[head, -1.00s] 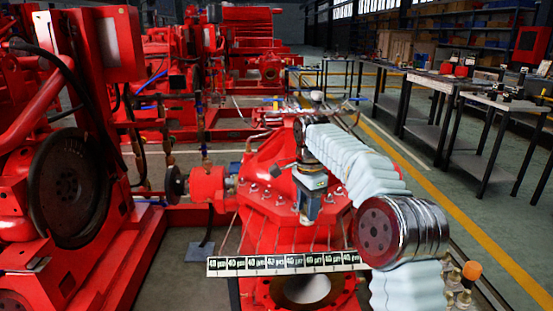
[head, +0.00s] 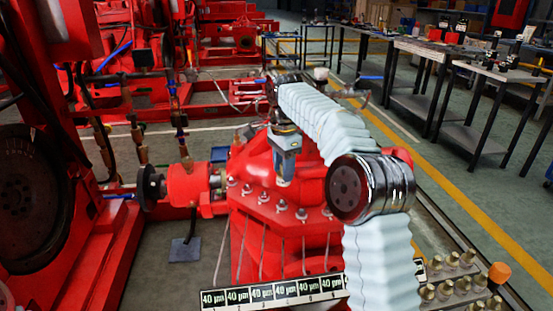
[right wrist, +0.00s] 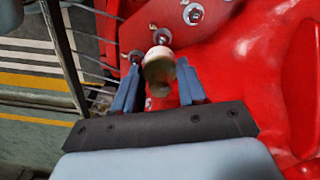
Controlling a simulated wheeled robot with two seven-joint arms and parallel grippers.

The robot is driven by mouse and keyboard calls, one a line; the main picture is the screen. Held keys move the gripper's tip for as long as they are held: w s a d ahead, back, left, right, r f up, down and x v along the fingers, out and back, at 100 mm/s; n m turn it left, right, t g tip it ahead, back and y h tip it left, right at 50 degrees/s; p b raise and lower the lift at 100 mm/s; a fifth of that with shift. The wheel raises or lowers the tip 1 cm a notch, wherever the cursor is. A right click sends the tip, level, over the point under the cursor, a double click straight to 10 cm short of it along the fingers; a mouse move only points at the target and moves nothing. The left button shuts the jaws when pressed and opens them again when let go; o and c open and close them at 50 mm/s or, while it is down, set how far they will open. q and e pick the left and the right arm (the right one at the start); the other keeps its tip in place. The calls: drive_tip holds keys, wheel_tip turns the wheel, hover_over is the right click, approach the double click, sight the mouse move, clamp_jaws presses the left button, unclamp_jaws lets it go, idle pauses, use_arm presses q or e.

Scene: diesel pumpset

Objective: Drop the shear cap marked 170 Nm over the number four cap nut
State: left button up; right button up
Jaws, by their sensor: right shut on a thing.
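My right gripper (head: 285,182) points down above the row of cap nuts on the red pump casing. In the right wrist view, its blue fingers (right wrist: 160,88) are shut on a pale tan, rounded cap (right wrist: 158,70); no marking is legible on it. The cap appears apart from the studs, but its height above them is hard to judge. Several cap nuts (head: 281,205) line the casing's sloping flange in the head view. Three show in the right wrist view, one (right wrist: 161,37) just beyond the cap. Which nut is number four cannot be read. My left gripper is out of view.
A strip of "40 µm" plates (head: 265,296) lies across the front of the casing, with thin lines running up towards the nuts. Red machinery (head: 70,220) fills the left.

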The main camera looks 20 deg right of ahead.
sight(282, 184)
drive_tip(key=shift+w, duration=0.25)
drive_tip(key=shift+f+b, duration=1.55)
drive_tip(key=shift+f, duration=1.1)
drive_tip(key=shift+p, duration=0.35)
drive_tip(key=shift+p, duration=0.3)
drive_tip(key=shift+f, duration=0.2)
